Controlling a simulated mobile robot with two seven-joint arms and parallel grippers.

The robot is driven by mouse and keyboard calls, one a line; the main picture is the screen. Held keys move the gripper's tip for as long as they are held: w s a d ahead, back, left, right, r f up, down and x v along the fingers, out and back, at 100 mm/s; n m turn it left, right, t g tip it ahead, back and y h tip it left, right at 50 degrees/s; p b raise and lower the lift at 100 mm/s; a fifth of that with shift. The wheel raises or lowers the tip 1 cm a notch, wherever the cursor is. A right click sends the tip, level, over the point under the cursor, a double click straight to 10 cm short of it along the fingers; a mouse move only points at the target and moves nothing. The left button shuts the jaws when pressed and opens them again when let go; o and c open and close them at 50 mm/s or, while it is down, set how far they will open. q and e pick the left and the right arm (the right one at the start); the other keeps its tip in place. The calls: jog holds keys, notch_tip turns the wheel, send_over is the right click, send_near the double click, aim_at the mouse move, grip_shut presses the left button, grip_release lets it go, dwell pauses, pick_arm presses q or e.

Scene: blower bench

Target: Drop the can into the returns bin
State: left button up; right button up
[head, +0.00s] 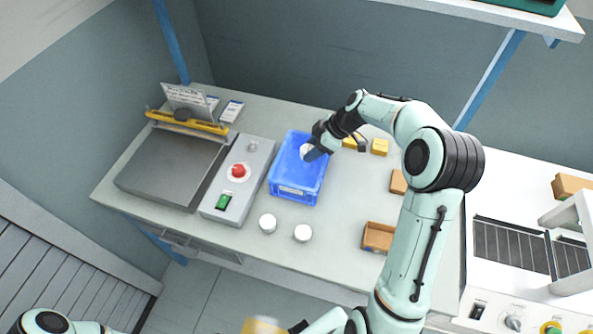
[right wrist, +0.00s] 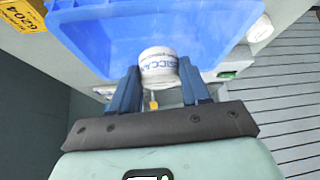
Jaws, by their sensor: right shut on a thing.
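The white can (right wrist: 158,64) with blue lettering is between the two blue fingers of my right gripper (right wrist: 156,88), which is shut on it. In the head view the can (head: 308,152) shows as a white patch at the tip of my right gripper (head: 312,150), over the blue returns bin (head: 296,192). The open bin (right wrist: 95,40) fills the top of the right wrist view, behind the can. The can's height above the bin floor is hard to tell.
Two white round-topped cans (head: 268,223) (head: 303,233) stand in front of the bin. A grey control box (head: 237,180) with a red button is left of it. Yellow boxes (head: 379,147) and an open brown carton (head: 377,238) lie to the right. A shelf (head: 490,14) hangs above.

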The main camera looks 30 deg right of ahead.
notch_tip(320, 180, down, 2)
jog(key=shift+f, duration=0.15)
jog(key=shift+w, duration=0.1)
jog(key=o, duration=1.1)
jog(key=b+v, duration=0.1)
jog(key=v, duration=1.2)
jog(key=shift+r, duration=0.25)
jog(key=shift+a+f, duration=0.1)
